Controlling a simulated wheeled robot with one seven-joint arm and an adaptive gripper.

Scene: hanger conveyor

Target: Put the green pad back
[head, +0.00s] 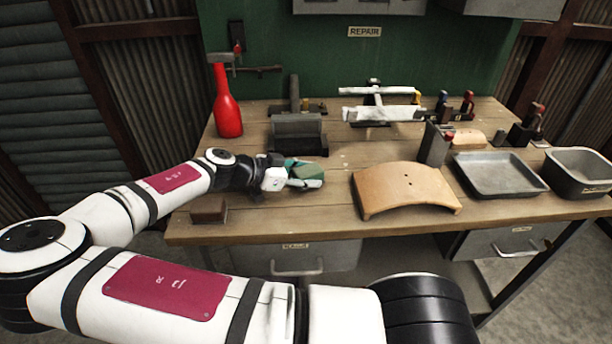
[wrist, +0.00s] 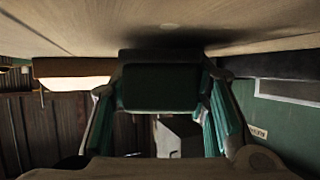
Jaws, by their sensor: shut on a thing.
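The green pad (head: 308,172) is in my gripper (head: 298,177), low over the left front part of the wooden bench. In the wrist view, the dark green pad (wrist: 160,88) sits between the two fingers, which are shut on it. The bench top (wrist: 165,25) fills the upper part of that view, close to the pad. I cannot tell whether the pad touches the bench. The pad's far side is hidden.
A dark metal holder (head: 298,135) stands just behind my gripper. A red bottle (head: 226,105) is at the back left, and a brown block (head: 208,210) at the front left. A curved wooden piece (head: 405,188) lies to the right, then a grey tray (head: 495,175).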

